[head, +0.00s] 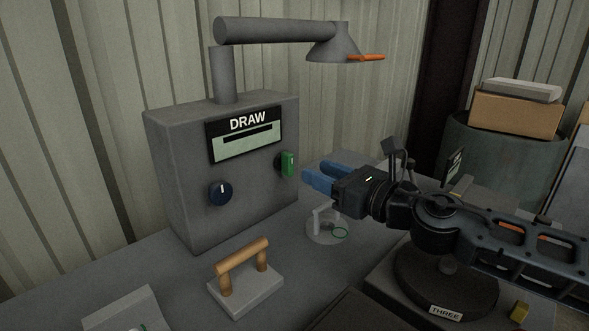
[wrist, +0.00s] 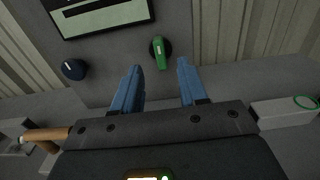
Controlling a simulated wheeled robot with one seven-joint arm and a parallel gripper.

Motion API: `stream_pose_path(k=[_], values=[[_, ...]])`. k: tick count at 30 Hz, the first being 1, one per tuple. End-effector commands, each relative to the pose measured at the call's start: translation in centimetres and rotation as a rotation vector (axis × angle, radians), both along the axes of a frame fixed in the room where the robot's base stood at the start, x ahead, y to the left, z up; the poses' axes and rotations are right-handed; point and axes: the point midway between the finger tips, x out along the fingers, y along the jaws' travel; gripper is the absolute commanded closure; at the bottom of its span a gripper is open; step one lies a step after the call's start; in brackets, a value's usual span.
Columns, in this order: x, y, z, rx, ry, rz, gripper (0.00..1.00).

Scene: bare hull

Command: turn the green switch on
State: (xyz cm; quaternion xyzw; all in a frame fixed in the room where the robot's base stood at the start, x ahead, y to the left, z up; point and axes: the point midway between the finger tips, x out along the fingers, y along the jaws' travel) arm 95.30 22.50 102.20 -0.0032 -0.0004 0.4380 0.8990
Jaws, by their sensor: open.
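The green switch (head: 288,163) is a small lever on a dark round base, on the front of a grey box (head: 175,185), right of the DRAW panel. It also shows in the wrist view (wrist: 161,54), ahead of my gripper and between the lines of its two fingers. Its lever stands close to upright, slightly tilted in the wrist view. My gripper (head: 318,177) has blue fingers and is open and empty, just right of the switch in the head view. The fingers (wrist: 160,82) are apart from the switch, with nothing between the tips.
A dark blue knob (head: 220,193) sits left of the switch, below the DRAW panel (head: 246,134). A lamp arm (head: 275,31) reaches over the box. A wooden-handled block (head: 245,285) and a small round grey stand (head: 326,232) are on the table below.

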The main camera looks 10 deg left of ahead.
Motion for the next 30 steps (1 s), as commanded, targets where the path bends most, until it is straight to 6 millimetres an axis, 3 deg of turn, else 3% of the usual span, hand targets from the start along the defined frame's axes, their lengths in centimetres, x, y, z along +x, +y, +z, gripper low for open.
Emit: stream_pose_path(k=[12,25,30], values=[[3.5,4.8,0.0,0.005,0.004,0.002,0.57],[4.2,5.6,0.1,0.005,0.003,0.001,0.57],[4.1,5.6,0.1,0.005,0.003,0.001,0.73]])
